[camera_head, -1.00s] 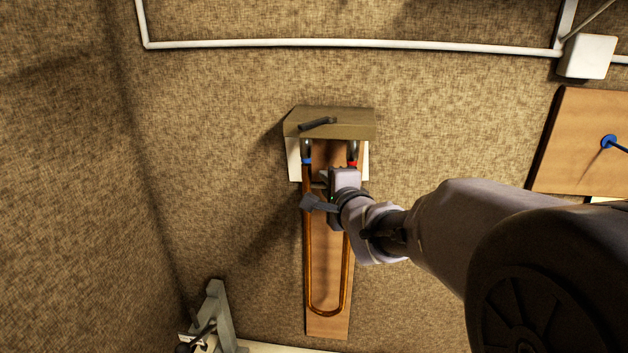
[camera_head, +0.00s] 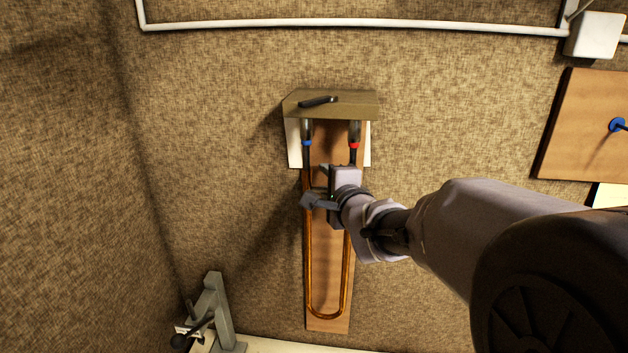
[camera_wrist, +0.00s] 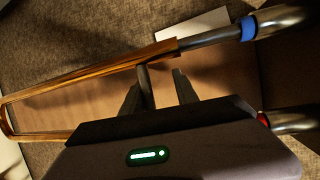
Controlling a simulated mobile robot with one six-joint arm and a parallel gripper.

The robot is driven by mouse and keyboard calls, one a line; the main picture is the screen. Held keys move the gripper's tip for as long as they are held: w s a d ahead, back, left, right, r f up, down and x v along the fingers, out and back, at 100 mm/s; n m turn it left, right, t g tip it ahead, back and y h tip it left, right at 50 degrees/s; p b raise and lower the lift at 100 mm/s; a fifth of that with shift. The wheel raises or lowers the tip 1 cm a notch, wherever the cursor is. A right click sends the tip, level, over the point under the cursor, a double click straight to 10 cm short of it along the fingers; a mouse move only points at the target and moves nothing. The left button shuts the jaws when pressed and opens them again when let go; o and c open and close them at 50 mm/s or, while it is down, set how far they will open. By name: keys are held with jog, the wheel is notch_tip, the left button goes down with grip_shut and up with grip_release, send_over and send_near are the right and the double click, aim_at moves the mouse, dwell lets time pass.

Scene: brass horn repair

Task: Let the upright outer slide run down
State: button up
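The copper U-shaped outer slide (camera_head: 310,260) hangs upright in front of a narrow wooden board, its bend at the bottom. Its upper end is a little below the blue band (camera_head: 307,143) and red band (camera_head: 354,145). A length of dark inner tube (camera_wrist: 211,37) shows bare between the blue band and the copper in the wrist view. My gripper (camera_head: 320,186) is at the slide's upper part. Contact there is unclear.
A bracket (camera_head: 350,105) with a dark lever (camera_head: 318,101) holds the tubes at the top. The wooden board (camera_head: 328,325) extends below the slide's bend. A grey stand (camera_head: 217,305) is at the lower left, and a wooden panel (camera_head: 585,130) is at the right.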

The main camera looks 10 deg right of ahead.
jog(key=s+r, duration=0.1)
jog(key=s, duration=0.7)
jog(key=s+d+r+p, duration=0.1)
jog(key=s+r, duration=0.1)
jog(key=s, duration=0.7)
jog(key=shift+d, duration=0.25)
